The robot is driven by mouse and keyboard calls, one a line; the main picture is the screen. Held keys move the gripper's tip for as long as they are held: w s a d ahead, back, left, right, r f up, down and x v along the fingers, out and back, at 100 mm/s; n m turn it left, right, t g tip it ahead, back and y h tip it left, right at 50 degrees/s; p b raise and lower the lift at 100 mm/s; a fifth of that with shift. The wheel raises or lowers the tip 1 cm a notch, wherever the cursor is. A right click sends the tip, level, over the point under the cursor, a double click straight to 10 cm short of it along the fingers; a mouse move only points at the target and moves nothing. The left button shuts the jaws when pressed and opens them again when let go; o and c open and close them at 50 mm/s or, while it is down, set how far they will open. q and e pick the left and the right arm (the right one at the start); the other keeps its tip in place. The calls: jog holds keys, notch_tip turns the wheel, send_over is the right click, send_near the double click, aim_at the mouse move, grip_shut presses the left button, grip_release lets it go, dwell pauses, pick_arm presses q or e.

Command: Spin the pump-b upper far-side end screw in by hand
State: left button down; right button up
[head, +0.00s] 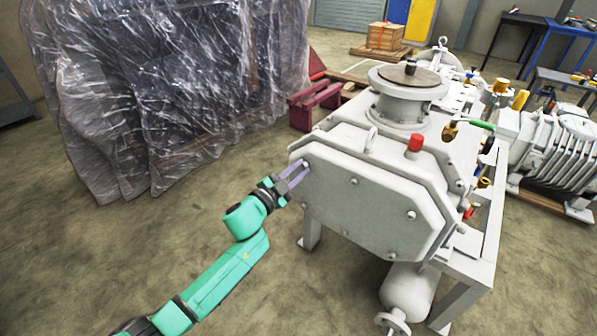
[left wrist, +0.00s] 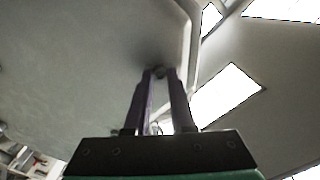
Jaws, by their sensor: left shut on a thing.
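The grey pump (head: 375,190) stands on a frame, with its flat end cover (head: 350,210) facing me. My left gripper (head: 304,168) is at the upper left corner of this cover. Its fingers are closed around a small end screw (left wrist: 160,71) at the cover face. The fingers (left wrist: 161,78) also show in the left wrist view, nearly together at the tips. The screw is small and dark there, so how deep it sits cannot be told. Other screw heads show on the cover, one at upper middle (head: 354,181) and one at right (head: 411,215). My right gripper is not in view.
A plastic-wrapped bulk (head: 170,90) stands at the left. A red cap (head: 415,143) and a round flange (head: 408,80) top the pump. A grey cylinder (head: 408,290) hangs below the cover. The floor (head: 130,250) at left front is clear.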

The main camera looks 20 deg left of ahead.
pick_arm(q)
jog(key=m+b, duration=0.1)
jog(key=m, duration=0.5)
jog(key=shift+f, duration=0.2)
dwell(0.4)
jog(key=c, duration=0.8)
grip_release()
jog(key=shift+o, duration=0.2)
jog(key=shift+s+r, duration=0.1)
jog(key=v, duration=1.4)
jog(key=shift+s+b, duration=0.25)
jog(key=shift+b, duration=0.1)
